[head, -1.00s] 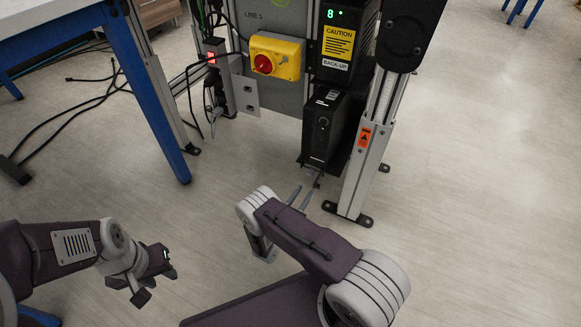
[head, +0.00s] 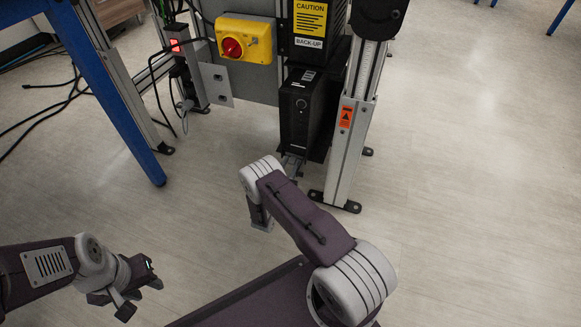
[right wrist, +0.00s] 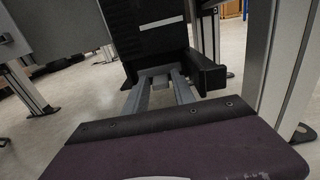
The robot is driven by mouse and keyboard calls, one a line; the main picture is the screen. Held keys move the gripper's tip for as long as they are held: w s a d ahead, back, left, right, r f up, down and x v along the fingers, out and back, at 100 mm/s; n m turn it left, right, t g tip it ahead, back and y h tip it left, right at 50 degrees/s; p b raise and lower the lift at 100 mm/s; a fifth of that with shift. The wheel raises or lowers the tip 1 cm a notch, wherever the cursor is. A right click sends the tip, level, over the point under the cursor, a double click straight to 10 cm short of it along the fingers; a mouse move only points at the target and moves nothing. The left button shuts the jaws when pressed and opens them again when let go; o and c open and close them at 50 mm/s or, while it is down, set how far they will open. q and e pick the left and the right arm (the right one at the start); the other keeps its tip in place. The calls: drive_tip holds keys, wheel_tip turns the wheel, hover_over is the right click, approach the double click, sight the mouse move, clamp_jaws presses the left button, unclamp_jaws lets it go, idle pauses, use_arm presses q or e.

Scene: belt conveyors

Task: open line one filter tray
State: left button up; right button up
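The black back-up unit (head: 303,108) hangs low on the line frame, beside the aluminium post. It also fills the top middle of the right wrist view (right wrist: 150,35). No part is clearly marked as a filter tray, and I cannot tell whether one is open. My right gripper (head: 291,165) reaches the unit's lower front edge. In the right wrist view its two grey fingers (right wrist: 160,90) are apart with a gap between them, their tips at the unit's underside; contact is unclear. My left gripper (head: 138,285) is low at the left, away from the unit; its finger gap is unclear.
A yellow switch box with a red knob (head: 233,47) is left of the unit. The aluminium post (head: 350,145) stands close on the right, with a foot on the floor. A blue table leg (head: 120,110) and black cables (head: 50,115) are at the left. The right floor is clear.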

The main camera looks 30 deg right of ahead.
clamp_jaws()
drive_tip(key=shift+s, duration=0.1)
idle(1.2)
